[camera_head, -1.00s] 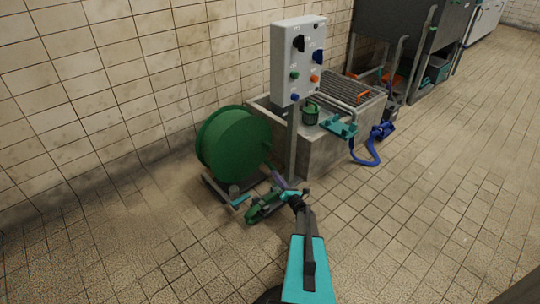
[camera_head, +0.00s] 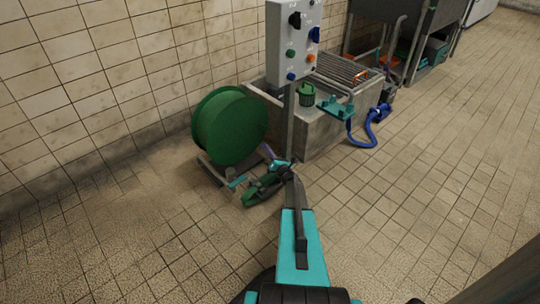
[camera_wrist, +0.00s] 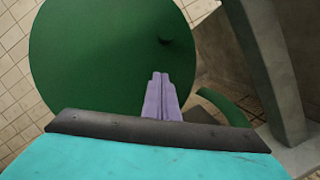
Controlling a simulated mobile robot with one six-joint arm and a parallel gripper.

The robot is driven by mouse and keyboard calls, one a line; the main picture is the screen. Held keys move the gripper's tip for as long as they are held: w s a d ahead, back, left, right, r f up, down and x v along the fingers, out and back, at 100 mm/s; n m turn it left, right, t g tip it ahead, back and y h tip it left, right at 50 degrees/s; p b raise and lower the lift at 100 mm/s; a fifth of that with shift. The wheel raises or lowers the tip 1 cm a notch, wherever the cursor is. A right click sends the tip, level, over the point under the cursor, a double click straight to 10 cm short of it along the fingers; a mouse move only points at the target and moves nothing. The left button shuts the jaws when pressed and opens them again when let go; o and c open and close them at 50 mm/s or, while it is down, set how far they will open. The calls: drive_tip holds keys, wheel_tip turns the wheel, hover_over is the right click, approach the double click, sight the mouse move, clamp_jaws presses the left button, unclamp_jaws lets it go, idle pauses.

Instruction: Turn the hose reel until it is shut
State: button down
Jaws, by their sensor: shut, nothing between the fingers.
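The hose reel (camera_head: 229,126) is a large dark green drum on a low grey frame (camera_head: 212,168), standing near the tiled wall. My gripper (camera_head: 265,149) is beside the drum's lower right side in the head view. In the wrist view its two pale purple fingers (camera_wrist: 160,84) are together, empty, and point at the green face. I cannot tell whether the fingertips touch it.
A grey control box (camera_head: 293,42) on a post stands right of the reel, close to my arm. Behind it is a concrete basin (camera_head: 325,132) with a green can (camera_head: 306,95) and blue hose (camera_head: 363,142). Tiled floor (camera_head: 430,190) at the right is clear.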

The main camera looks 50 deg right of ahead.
drive_tip(key=shift+w+d+r+b, duration=0.45)
drive_tip(key=shift+w+d+r, duration=0.15)
drive_tip(key=shift+d+r, duration=0.3)
drive_tip(key=shift+w+d+r+b, duration=0.4)
drive_tip(key=shift+w+d+r, duration=0.25)
drive_tip(key=shift+r, duration=0.3)
drive_tip(key=shift+s+d, duration=0.15)
drive_tip(key=shift+s, duration=0.05)
